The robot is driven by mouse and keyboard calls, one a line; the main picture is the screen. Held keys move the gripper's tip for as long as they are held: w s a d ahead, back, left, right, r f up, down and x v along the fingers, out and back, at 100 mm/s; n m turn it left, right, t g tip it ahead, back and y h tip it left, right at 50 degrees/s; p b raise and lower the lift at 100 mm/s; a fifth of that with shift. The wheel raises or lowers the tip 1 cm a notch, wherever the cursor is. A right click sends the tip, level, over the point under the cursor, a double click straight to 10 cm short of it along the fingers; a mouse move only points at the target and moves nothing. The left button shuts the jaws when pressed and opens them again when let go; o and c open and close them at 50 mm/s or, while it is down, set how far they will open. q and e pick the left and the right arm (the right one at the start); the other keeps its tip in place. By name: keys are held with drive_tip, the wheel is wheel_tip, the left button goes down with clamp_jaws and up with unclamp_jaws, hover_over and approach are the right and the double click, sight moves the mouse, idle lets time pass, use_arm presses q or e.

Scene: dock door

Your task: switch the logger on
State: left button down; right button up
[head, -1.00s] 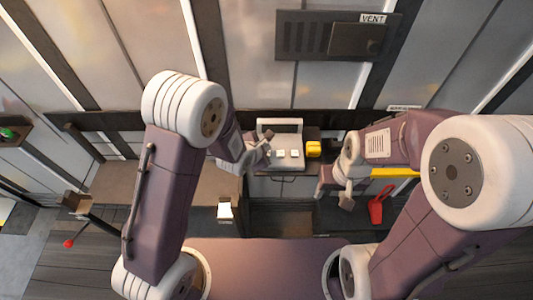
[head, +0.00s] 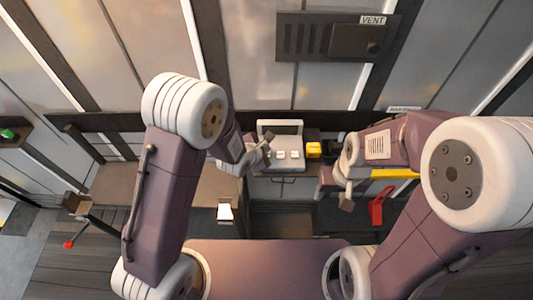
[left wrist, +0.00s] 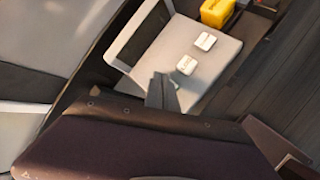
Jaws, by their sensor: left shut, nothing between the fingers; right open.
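A pale grey device with an upright back plate (head: 280,128) stands at the middle back in the head view, and I take it to be the logger. Two small white switches sit on its sloped face, a left one (head: 281,155) and a right one (head: 295,155). In the left wrist view they are a nearer switch (left wrist: 187,65) and a farther switch (left wrist: 205,41); their markings are too small to read. My left gripper (head: 266,146) is shut and empty beside the device's left side. Its fingers (left wrist: 163,92) show close to the nearer switch; contact cannot be told. My right gripper (head: 346,201) is open, away to the right.
A yellow object (head: 313,149) stands just right of the device. A red-handled item (head: 377,207) lies farther right, near a yellow bar (head: 396,174). A vent panel (head: 338,38) is on the wall above. A brown counter (head: 212,190) lies at left.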

idle(0.7)
use_arm(q)
drive_tip(key=shift+f+b, duration=0.45)
drive_tip(key=shift+f+b, duration=0.55)
idle(0.5)
drive_tip(key=shift+r, duration=0.15)
drive_tip(key=shift+r+p, duration=0.75)
drive_tip(key=shift+r, duration=0.1)
wheel_tip(320, 180, up, 5)
drive_tip(key=p, duration=0.4)
idle(0.6)
